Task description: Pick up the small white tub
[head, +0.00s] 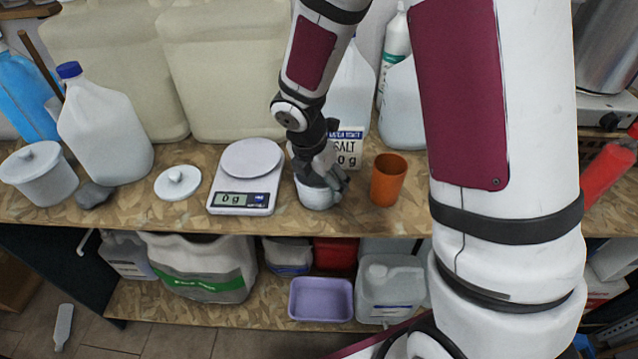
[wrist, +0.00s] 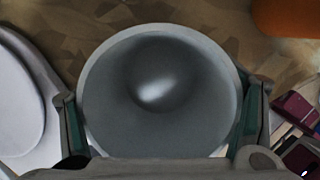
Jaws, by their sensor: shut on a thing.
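The small white tub (head: 318,195) is on the wooden counter in the head view, between the scale and an orange cup. It is open at the top, and its grey-white inside fills the middle of the wrist view (wrist: 160,95). My gripper (head: 322,180) reaches down onto it from above and is shut on it. In the wrist view one finger presses each side of the tub's wall. The fingers and wrist hide part of the tub in the head view. I cannot tell whether its base touches the counter.
A kitchen scale (head: 243,190) reading 0 g stands close on the left. The orange cup (head: 388,180) stands close on the right. A round white lid (head: 178,183) lies farther left. A salt container (head: 349,146) and large jugs stand behind. The counter's front edge is near.

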